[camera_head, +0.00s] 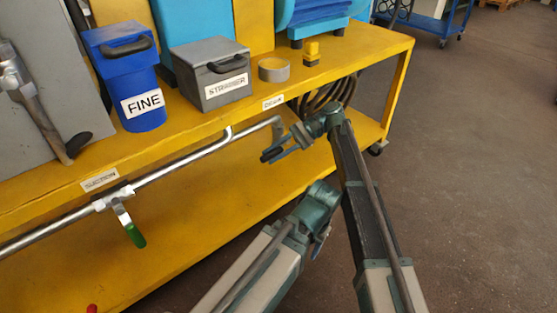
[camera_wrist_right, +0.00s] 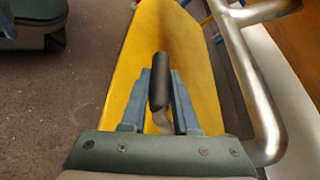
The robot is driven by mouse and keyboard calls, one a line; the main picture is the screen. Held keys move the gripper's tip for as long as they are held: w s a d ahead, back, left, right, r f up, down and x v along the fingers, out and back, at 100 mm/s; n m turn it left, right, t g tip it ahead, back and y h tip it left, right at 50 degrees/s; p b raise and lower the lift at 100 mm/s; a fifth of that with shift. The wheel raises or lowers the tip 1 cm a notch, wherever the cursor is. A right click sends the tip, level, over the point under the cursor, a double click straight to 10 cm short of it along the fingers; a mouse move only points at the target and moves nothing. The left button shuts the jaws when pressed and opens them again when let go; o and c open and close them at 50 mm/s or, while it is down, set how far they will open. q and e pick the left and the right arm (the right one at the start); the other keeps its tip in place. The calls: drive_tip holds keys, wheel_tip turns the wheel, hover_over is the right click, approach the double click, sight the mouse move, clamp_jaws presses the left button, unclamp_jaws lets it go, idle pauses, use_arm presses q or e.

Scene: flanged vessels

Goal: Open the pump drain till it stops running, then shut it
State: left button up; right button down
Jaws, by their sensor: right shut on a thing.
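My right gripper (camera_head: 268,154) is at the bench's front, below the drain label (camera_head: 273,102) and close to the bent end of the silver pipe. In the right wrist view, its two blue-grey fingers (camera_wrist_right: 160,88) are shut on a dark drain valve handle (camera_wrist_right: 161,68), which sticks out beyond them with a pale metal stem below. The drain valve body is mostly hidden by the gripper. The silver pipe (camera_wrist_right: 252,85) curves past on the right. I see no liquid running. I cannot make out my left gripper.
The yellow bench (camera_head: 150,150) holds a blue FINE box (camera_head: 128,70), a grey STRAINER box (camera_head: 208,72) and a grey ring (camera_head: 273,69). A green-handled valve (camera_head: 134,234) hangs by the suction label (camera_head: 100,180). The floor at right is clear.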

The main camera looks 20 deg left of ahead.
use_arm(q)
drive_tip(key=shift+d+f, duration=0.1)
drive_tip(key=shift+f, duration=0.1)
use_arm(e)
drive_tip(key=shift+r, duration=0.15)
drive_tip(key=c, duration=0.7)
unclamp_jaws()
drive_tip(key=shift+o, duration=0.2)
use_arm(q)
drive_tip(key=shift+d+r, duration=0.1)
use_arm(e)
drive_tip(key=shift+w+d+r, duration=0.1)
